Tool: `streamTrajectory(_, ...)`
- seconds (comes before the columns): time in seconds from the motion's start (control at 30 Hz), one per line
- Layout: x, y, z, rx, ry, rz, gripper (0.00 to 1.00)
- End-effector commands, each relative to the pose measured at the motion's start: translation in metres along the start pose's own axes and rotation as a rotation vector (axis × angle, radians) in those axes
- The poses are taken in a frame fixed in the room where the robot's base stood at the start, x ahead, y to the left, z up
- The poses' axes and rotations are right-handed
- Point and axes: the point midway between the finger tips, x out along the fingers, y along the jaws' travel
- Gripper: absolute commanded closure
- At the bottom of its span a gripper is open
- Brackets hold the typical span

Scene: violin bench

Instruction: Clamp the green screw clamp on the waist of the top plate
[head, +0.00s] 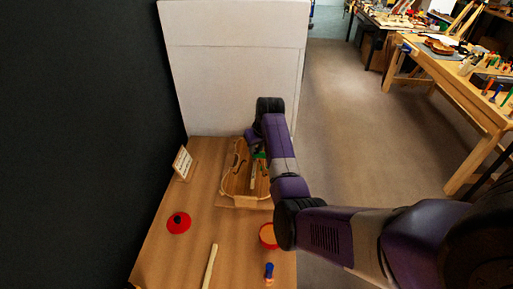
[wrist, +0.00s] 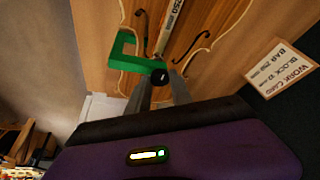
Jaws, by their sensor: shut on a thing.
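The top plate (head: 236,184), a pale wooden violin front with f-holes, lies on the bench under my arm. In the wrist view its wood (wrist: 205,20) fills the upper part, with a marked bar (wrist: 171,22) along it. The green screw clamp (wrist: 122,53) is C-shaped with a dark round knob (wrist: 159,77). My gripper (wrist: 162,83) is shut on the clamp at the knob end. The clamp appears over the plate beside an f-hole; I cannot tell whether it touches. In the head view only a bit of green (head: 260,155) shows beside my gripper.
A work card (head: 183,162) stands left of the plate. A red disc (head: 179,223), a red-rimmed round pot (head: 267,236), a pale stick (head: 210,268) and a small blue-and-orange tool (head: 269,272) are nearer. A white panel (head: 235,65) stands behind the bench.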

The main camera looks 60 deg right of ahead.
Motion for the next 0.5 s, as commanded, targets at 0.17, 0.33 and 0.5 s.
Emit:
streamTrajectory(0.17, -0.0011, -0.0026, -0.0007, 0.101, 0.0, 0.043, 1.0)
streamTrajectory(0.33, -0.0007, -0.0043, -0.0015, 0.239, 0.001, 0.1, 1.0)
streamTrajectory(0.5, 0.0002, -0.0057, -0.0023, 0.389, 0.002, 0.162, 1.0)
